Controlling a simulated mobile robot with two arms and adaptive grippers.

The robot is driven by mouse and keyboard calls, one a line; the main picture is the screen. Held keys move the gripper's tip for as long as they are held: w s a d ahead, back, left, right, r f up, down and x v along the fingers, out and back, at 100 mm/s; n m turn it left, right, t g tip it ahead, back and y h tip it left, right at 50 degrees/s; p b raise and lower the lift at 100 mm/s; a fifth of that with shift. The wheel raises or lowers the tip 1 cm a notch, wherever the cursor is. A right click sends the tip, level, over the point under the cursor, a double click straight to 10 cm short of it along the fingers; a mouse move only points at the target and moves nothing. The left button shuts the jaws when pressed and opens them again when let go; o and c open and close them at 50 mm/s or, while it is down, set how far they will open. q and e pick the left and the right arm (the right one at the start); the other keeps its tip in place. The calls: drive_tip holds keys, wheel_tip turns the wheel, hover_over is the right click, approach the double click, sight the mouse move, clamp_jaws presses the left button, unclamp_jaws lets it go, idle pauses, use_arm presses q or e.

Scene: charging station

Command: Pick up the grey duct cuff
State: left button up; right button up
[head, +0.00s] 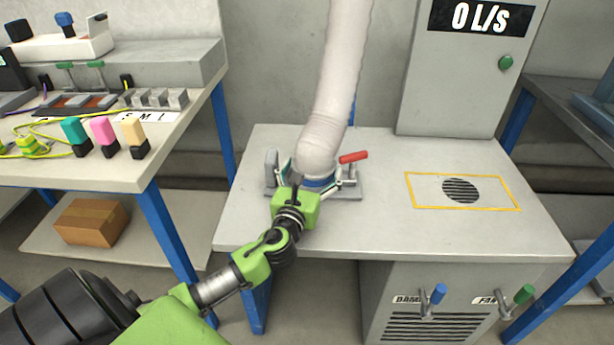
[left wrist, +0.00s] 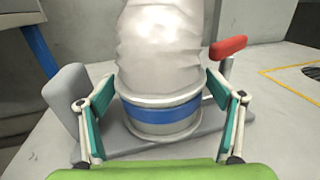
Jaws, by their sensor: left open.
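The grey duct cuff (left wrist: 162,121) stands upright at the lower end of a pale flexible duct (head: 341,80), in a grey clamp holder (head: 352,191) on the table. It has a blue band around it, which also shows in the head view (head: 319,183). In the left wrist view my left gripper (left wrist: 160,95) is open, with one teal-padded finger on each side of the cuff. I cannot tell whether the pads touch it. In the head view the gripper (head: 308,176) partly hides the cuff's front. My right gripper is not in view.
A red-handled lever (head: 353,156) sits right of the cuff, and a grey upright block (left wrist: 73,101) left of it. A round vent grille (head: 461,190) lies inside a yellow outline at the table's right. The grey cabinet (head: 463,85) stands behind. The table front is mostly clear.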

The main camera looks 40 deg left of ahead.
sight(318, 154)
use_arm(q)
drive_tip(key=b+x, duration=0.1)
drive_tip(key=x, duration=0.4)
drive_tip(key=shift+w, duration=0.2)
drive_tip(key=shift+c, duration=0.4)
drive_tip(key=c, duration=1.2)
drive_tip(key=shift+c, duration=0.5)
